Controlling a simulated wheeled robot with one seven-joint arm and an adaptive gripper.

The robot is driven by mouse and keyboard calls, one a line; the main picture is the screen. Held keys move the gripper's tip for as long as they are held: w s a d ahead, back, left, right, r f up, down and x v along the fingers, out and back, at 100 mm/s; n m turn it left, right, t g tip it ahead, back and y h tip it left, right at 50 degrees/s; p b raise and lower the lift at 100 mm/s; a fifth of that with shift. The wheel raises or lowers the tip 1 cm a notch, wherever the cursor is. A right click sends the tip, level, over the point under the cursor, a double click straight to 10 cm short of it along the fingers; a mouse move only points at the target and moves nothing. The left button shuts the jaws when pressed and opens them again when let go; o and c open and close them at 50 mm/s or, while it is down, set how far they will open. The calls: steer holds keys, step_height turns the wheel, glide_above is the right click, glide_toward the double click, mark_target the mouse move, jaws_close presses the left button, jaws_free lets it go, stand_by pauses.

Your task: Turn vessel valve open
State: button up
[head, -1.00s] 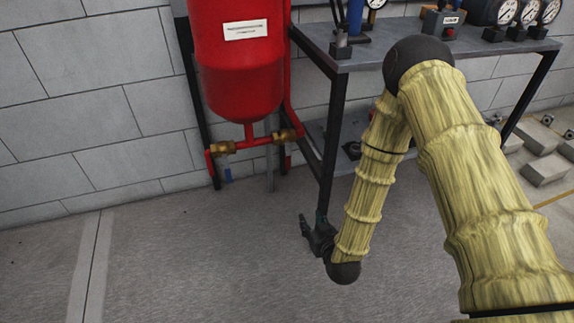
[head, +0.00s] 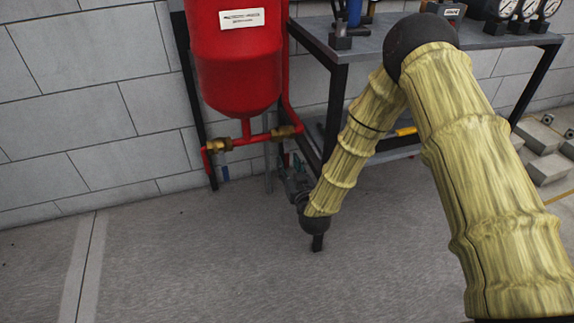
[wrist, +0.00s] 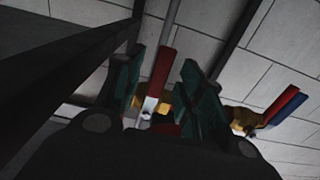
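The red vessel (head: 240,70) stands against the wall in the head view, with a red pipe and two brass valves under it. The left brass valve (head: 218,145) has a blue handle part (head: 225,172) hanging below. The right brass valve (head: 285,132) is just above my gripper (head: 290,172). In the wrist view my gripper (wrist: 160,88) has its two dark green fingers apart. Between them show a red handle (wrist: 160,72) and some brass, partly hidden by the gripper. Another brass valve (wrist: 240,118) with a red and blue handle (wrist: 285,108) is to the right, outside the fingers. I cannot tell any contact.
A dark metal table (head: 375,45) with gauges (head: 510,10) stands to the right; its front leg (head: 333,110) is close beside my gripper and forearm. A block wall (head: 90,110) is behind the vessel. The floor at left (head: 150,260) is clear.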

steer(key=shift+b+x, duration=0.3)
steer(key=shift+x, duration=0.85)
jaws_close()
